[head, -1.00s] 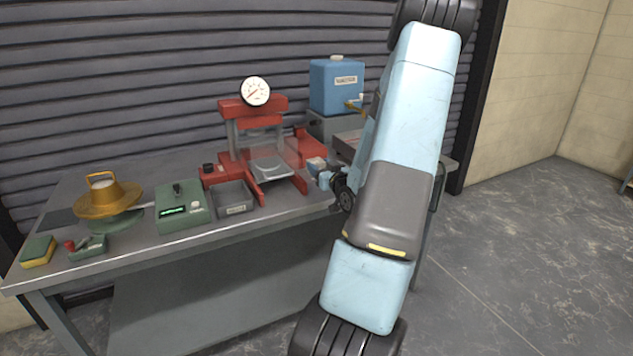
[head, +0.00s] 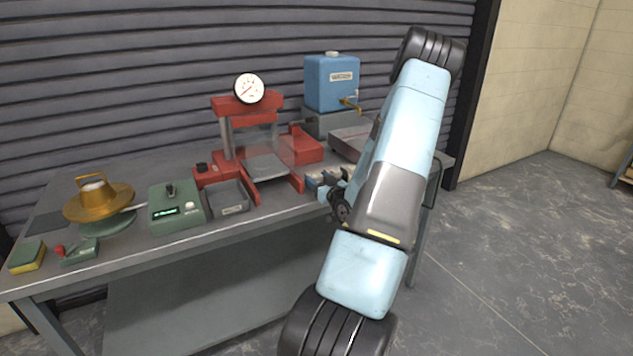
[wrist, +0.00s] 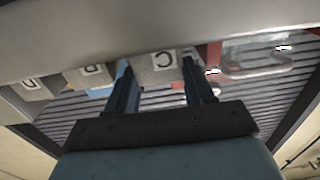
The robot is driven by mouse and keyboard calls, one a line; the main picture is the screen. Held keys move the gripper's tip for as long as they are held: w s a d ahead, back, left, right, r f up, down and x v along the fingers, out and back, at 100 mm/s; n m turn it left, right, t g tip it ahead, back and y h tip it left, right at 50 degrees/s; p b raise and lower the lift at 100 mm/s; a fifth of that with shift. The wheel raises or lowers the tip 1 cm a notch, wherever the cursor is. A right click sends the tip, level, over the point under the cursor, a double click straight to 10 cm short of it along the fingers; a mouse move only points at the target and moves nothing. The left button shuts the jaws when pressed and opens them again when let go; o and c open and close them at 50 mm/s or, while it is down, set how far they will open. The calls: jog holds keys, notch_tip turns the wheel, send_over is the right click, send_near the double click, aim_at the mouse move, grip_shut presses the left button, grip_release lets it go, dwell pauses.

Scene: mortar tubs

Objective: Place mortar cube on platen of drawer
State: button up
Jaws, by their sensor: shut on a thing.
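My gripper (wrist: 157,66) is shut on a grey mortar cube (wrist: 160,73) marked C, with one blue finger on each side of it. In the head view my gripper (head: 322,183) is at the bench's front edge, right of the red press, and the held cube is hard to make out. The press (head: 247,105) has a round dial on top. The grey platen (head: 265,167) lies flat between its red front rails, with nothing on it. My gripper is to the right of the platen, apart from it.
Other lettered cubes, one marked B (wrist: 92,75), sit beside the held one in the wrist view. On the bench are a grey tray (head: 229,199), a green scale (head: 176,212) and a blue tank (head: 332,84).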

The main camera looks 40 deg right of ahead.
jog(key=shift+w+a+f, duration=0.1)
jog(key=shift+a+f, duration=0.05)
jog(key=shift+a, duration=0.05)
jog(key=shift+f, duration=0.15)
jog(key=o, duration=1.2)
jog(key=shift+o, duration=0.2)
